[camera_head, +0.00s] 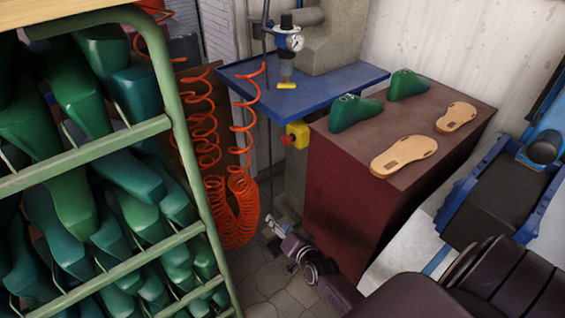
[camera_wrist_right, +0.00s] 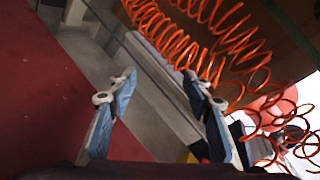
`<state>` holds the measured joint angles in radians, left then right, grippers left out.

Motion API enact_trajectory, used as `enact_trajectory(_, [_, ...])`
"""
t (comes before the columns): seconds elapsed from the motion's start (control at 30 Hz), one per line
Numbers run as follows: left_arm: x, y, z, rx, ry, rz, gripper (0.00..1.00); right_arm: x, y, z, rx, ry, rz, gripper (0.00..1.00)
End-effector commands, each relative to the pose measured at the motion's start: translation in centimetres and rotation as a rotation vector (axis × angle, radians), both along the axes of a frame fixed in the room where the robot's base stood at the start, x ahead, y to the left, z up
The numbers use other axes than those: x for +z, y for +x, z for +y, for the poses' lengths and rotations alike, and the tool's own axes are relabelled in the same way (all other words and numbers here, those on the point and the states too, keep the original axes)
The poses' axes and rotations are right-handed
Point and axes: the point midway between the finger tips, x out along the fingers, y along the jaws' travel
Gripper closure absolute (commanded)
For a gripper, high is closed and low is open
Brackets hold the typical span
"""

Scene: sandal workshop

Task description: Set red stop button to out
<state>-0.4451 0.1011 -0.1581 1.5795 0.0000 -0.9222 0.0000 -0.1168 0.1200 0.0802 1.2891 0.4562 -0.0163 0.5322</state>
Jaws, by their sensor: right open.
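From this view I cannot tell whether the button is in or out. My right gripper (camera_head: 275,226) is low, near the floor, below the button and well apart from it. In the right wrist view the two fingers (camera_wrist_right: 158,80) are spread with nothing between them. A small yellow patch shows at the bottom of that view, partly hidden; I cannot tell if it is the box. My left gripper is out of view.
Coiled orange hoses (camera_head: 236,190) hang left of my right gripper. A dark red cabinet (camera_head: 345,190) with green lasts and tan soles stands to its right. A blue table (camera_head: 330,82) carries a press. A green rack (camera_head: 180,120) of lasts fills the left.

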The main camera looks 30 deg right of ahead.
Motion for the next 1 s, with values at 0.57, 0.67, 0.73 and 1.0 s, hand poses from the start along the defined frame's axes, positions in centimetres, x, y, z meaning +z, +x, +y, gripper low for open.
enact_trajectory(0.57, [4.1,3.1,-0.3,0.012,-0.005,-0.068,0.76,19.7,6.7,-9.2,-0.214,0.458,-0.709,0.54])
enact_trajectory(0.67, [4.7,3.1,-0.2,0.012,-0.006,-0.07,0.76,20.2,7.6,-9.5,-0.214,0.461,-0.715,0.54])
enact_trajectory(0.73, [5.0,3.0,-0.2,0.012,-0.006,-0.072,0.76,20.4,8.6,-9.8,-0.214,0.461,-0.713,0.54])
enact_trajectory(1.0, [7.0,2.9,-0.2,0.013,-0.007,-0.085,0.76,21.1,12.4,-10.8,-0.214,0.459,-0.71,0.54])
